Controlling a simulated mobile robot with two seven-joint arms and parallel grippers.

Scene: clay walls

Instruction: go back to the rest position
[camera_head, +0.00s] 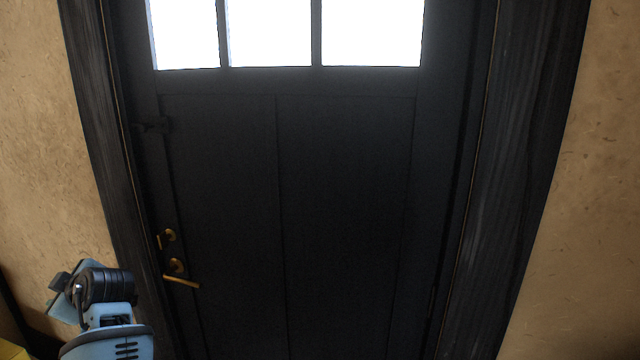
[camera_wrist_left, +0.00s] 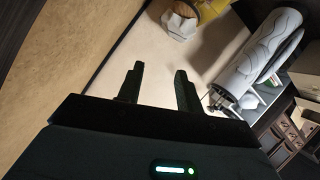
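My left arm comes in at the lower left of the head view, a light blue and black part of it showing left of the door. The fingers of my left gripper do not show clearly there. In the left wrist view my left gripper (camera_wrist_left: 158,88) has its two dark fingers apart, with nothing between them but the pale surface behind. My right gripper is in neither view.
A dark closed door (camera_head: 280,200) with bright window panes fills the head view. Its brass handle (camera_head: 182,281) is near my left arm. Clay walls (camera_head: 590,180) flank it. The wrist view shows a wooden cabinet (camera_wrist_left: 290,135) at right.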

